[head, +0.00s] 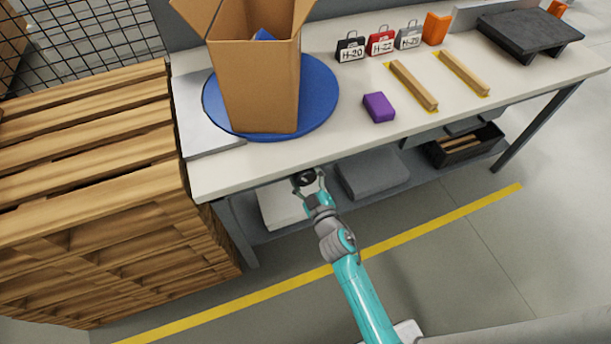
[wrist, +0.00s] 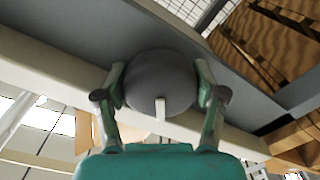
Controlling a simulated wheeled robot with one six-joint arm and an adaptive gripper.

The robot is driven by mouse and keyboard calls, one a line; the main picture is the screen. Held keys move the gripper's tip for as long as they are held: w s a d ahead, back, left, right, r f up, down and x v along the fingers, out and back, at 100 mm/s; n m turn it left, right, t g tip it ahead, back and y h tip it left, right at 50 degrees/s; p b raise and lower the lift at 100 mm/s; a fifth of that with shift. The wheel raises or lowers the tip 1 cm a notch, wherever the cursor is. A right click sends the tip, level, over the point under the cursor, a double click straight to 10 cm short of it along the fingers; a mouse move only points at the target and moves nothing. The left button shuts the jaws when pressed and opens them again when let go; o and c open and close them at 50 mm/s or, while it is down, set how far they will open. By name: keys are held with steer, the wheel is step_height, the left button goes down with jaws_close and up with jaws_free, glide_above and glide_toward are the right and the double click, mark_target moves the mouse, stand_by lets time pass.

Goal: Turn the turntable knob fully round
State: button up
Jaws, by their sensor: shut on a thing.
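The turntable knob (head: 305,178) is a dark round knob on the front edge of the workbench. In the wrist view the knob (wrist: 160,84) fills the middle, with a pale mark low on its face pointing down in the picture. My gripper (head: 308,182) is at the knob, and in the wrist view its two fingers (wrist: 162,92) are shut on the knob's left and right sides. The blue round turntable (head: 325,97) lies on the bench above the knob. A tall open cardboard box (head: 258,90) stands on it with something blue inside.
A pallet stack (head: 90,190) stands close on the left. The bench (head: 345,140) holds a purple block (head: 379,107), two wooden strips (head: 414,85), labelled tags (head: 381,41) and a dark stand (head: 530,32). Below is a shelf with a grey case (head: 372,174). Floor in front is clear.

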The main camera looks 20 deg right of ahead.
steer(key=shift+n, duration=0.4)
steer(key=o, duration=1.1)
steer(key=m, duration=0.4)
steer(key=shift+a+m, duration=0.1)
steer(key=shift+m, duration=1.3)
steer(key=shift+m, duration=0.3)
